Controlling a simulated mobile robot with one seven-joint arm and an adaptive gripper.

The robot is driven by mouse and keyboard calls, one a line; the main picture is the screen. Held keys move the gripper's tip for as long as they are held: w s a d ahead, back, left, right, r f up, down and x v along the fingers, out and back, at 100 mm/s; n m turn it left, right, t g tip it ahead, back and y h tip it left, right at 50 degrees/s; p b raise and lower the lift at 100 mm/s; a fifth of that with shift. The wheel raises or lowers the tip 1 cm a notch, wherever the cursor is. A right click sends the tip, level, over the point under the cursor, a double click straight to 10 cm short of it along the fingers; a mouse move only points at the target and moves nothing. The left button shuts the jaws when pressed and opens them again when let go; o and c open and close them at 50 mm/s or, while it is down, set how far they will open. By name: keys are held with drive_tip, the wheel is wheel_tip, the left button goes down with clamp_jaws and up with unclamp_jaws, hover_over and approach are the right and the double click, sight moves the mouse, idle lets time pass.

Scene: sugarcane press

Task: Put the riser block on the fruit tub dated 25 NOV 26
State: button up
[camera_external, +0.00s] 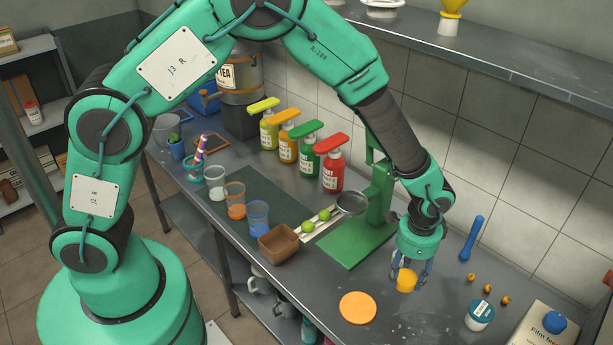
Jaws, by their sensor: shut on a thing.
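My gripper (408,277) is shut on a small orange-yellow block (406,281), which looks like the riser block. It holds the block over the right part of the steel counter, between the green press and the white tub; I cannot tell whether the block touches the counter. A white tub (480,316) with a blue-green lid and a blue label stands upright to the right of my gripper. It looks like a fruit tub, but its date is too small to read. No other similar tub is clear in view.
A flat orange disc (357,307) lies left of my gripper. The green press (361,237) stands behind it. Several small orange pieces (472,278) and a blue pestle-like tool (471,238) lie near the tub.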

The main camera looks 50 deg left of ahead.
drive_tip(key=d+m, duration=0.2)
drive_tip(key=d, duration=0.7)
drive_tip(key=shift+s+r, duration=0.2)
drive_tip(key=shift+s, duration=0.25)
drive_tip(key=shift+w+d, duration=0.1)
hover_over(482, 309)
drive_tip(key=shift+d+f+b, duration=0.1)
drive_tip(key=shift+f+b, duration=0.35)
drive_tip(key=shift+f, duration=0.25)
drive_tip(key=shift+f, duration=0.1)
drive_tip(key=shift+f, duration=1.7)
drive_tip(key=shift+f, duration=0.2)
drive_tip(key=o, duration=1.2)
drive_tip(key=shift+c, duration=0.2)
